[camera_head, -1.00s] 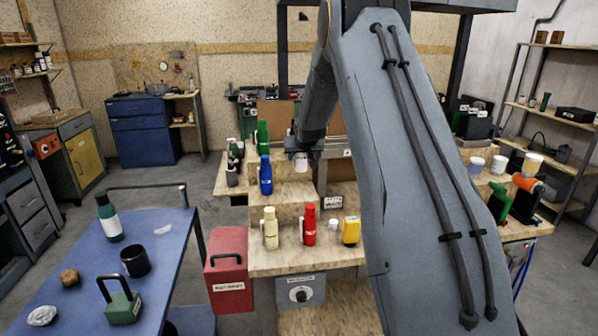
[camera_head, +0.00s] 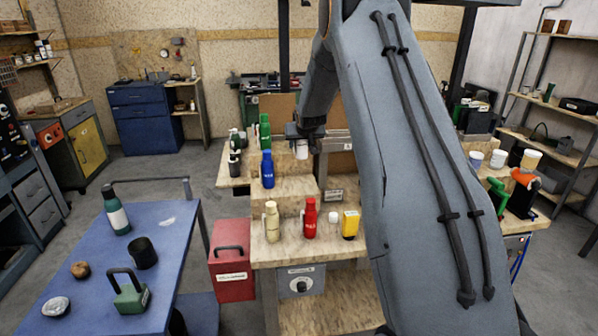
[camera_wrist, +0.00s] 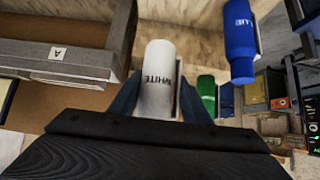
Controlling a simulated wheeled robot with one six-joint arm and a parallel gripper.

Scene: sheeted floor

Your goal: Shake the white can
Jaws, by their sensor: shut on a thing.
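The white can (camera_wrist: 158,80), lettered "WHITE", is between the two fingers of my gripper (camera_wrist: 160,100) in the wrist view. My gripper is shut on it. In the head view the can (camera_head: 301,149) shows small below my gripper (camera_head: 302,138), in front of a brown board at the back of the bench. The can looks upright in the head view. Its lower part is close to the raised wooden step, and I cannot tell whether it touches it.
A blue bottle (camera_head: 267,169) and a green bottle (camera_head: 265,131) stand left of the can. A cream bottle (camera_head: 272,222), a red bottle (camera_head: 310,218) and a yellow container (camera_head: 350,225) stand on the lower front step. A blue table (camera_head: 75,245) is at the left.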

